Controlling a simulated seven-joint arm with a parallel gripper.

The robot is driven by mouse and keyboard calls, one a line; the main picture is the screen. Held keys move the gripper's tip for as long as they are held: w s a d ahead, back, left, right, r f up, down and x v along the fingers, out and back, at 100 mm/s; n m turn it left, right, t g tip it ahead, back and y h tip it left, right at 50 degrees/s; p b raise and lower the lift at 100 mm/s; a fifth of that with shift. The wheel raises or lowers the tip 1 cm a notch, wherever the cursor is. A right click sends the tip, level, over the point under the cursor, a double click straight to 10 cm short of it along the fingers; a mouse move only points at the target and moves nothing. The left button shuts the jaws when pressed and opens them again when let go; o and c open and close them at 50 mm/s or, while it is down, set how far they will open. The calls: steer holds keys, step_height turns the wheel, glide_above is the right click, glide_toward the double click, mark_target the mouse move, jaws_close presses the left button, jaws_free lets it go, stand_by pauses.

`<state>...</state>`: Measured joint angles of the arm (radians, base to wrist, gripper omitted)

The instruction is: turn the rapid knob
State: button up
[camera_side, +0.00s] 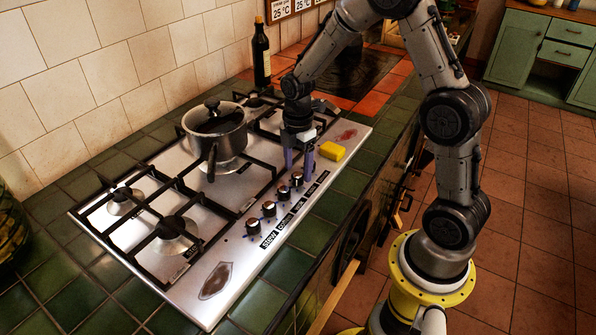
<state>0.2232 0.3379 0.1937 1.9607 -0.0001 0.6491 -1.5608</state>
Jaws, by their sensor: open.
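A row of black knobs lines the front strip of the steel hob (238,262). The visible ones include a near knob (253,226), a second knob (269,208), a third knob (283,193) and a fourth knob (296,179). Dark labels (285,221) lie beside them; their words are too small to read surely, so I cannot tell which knob is rapid. My gripper (299,168) points down over the far end of the row. Its two purplish fingers are apart, close to the fourth knob. Contact is unclear, and the fingers may hide another knob.
A steel pot (230,138) with a dark lid and handle stands on a burner left of my gripper. A yellow sponge (332,151) lies just right of it. A dark bottle (261,55) stands by the tiled wall. Black grates (182,187) cover the hob.

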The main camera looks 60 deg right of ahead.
steer(key=shift+f, duration=1)
jaws_close()
